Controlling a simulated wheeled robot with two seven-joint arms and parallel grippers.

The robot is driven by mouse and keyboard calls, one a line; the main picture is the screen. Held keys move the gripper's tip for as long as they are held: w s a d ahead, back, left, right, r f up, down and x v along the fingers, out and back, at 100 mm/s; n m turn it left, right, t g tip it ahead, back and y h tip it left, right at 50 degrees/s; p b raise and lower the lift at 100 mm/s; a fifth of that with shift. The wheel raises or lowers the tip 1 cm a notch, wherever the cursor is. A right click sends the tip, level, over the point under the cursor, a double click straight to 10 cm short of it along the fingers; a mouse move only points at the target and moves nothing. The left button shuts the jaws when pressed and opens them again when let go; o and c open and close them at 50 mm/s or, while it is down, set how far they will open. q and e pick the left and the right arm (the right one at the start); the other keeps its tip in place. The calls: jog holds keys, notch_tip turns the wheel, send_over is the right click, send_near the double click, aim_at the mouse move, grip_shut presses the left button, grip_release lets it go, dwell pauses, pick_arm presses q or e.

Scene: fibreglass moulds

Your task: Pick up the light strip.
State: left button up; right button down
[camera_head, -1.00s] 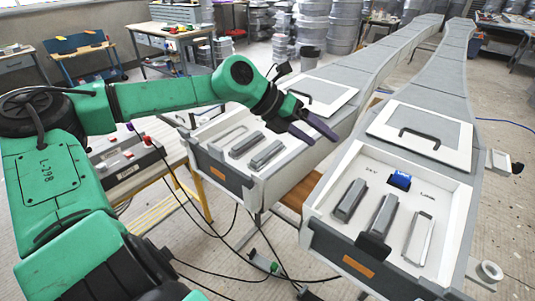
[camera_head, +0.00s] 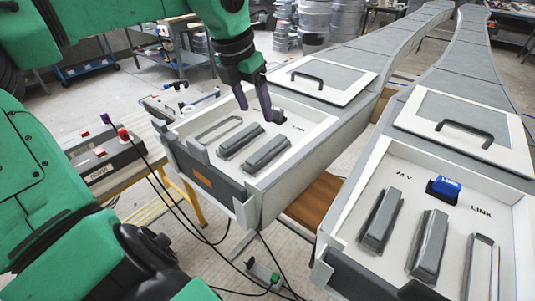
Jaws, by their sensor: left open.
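My left gripper (camera_head: 253,100) points down over the left mould tray (camera_head: 272,182). Its two dark fingers are apart, with nothing seen between them. The right finger is close to a small dark block (camera_head: 279,116) at the tray's back; I cannot tell if they touch. In this tray lie two long grey bars, one in the middle (camera_head: 241,139) and one at right (camera_head: 266,153), and a pale strip-shaped frame (camera_head: 219,129) at left. I cannot tell for sure which piece is the light strip. My right gripper is not in view.
The right mould tray (camera_head: 342,222) holds two grey bars (camera_head: 380,220), a pale frame (camera_head: 481,268) and a blue block (camera_head: 443,188) marked LINK. A control box (camera_head: 106,158) with red buttons sits at left. Cables hang beside the left mould. Handled lids (camera_head: 313,80) lie behind the trays.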

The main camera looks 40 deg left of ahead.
aim_at(267, 147)
pick_arm(q)
jog(key=p+x, duration=0.2)
jog(key=x, duration=1.1)
jog(key=shift+w+f, duration=0.15)
jog(key=shift+f, duration=0.25)
jog(key=shift+r, duration=0.1)
jog(key=c, duration=1)
grip_shut()
